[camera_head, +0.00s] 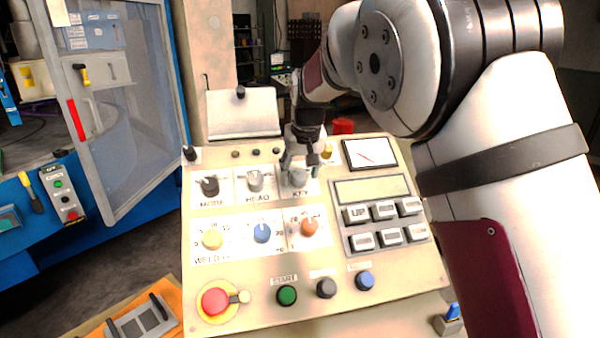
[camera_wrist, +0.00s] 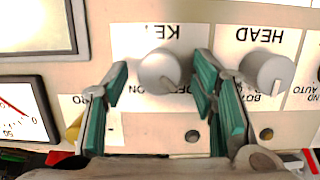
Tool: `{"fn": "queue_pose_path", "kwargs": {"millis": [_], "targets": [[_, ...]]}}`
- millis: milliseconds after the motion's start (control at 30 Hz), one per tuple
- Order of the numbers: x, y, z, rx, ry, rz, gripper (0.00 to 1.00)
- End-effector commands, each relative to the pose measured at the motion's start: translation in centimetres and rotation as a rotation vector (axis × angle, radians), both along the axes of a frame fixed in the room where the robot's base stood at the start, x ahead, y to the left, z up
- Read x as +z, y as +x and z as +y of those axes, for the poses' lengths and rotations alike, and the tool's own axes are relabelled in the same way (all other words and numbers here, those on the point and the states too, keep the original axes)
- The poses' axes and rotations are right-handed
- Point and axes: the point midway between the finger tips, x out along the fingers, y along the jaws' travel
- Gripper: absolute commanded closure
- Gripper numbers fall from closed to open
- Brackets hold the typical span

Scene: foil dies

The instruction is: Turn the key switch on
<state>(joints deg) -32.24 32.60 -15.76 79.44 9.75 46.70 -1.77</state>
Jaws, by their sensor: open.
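The key switch (camera_head: 299,178) is a pale grey round knob on a white plate labelled KEY, in the upper row of the sloped control panel (camera_head: 230,280). In the wrist view, upside down, the key knob (camera_wrist: 158,70) shows whole, with a ridge that seems to point to the lower right; the small position marks are hard to read. My gripper (camera_head: 300,163) is open over the knob. In the wrist view its green-padded fingers (camera_wrist: 161,64) stand on either side of the knob. The left finger is clearly apart from it; the right one is closer.
The grey HEAD knob (camera_wrist: 268,70) sits close beside the right finger; a dark MODE knob (camera_head: 209,187) is farther left. A dial meter (camera_head: 370,153) and keypad (camera_head: 384,211) are to the right. A red emergency button (camera_head: 215,301) and coloured buttons sit low on the panel.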

Motion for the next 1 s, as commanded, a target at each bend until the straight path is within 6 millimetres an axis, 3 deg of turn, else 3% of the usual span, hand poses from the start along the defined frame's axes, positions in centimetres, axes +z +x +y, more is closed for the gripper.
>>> {"fn": "queue_pose_path", "kwargs": {"millis": [400, 600, 1000], "targets": [[-0.65, 0.27, 0.07, 0.000, 0.000, -0.001, 0.50], [-0.65, 0.26, 0.08, 0.000, 0.000, 0.000, 0.95], [-0.65, 0.27, 0.03, -0.040, 0.027, 0.008, 0.96]]}}
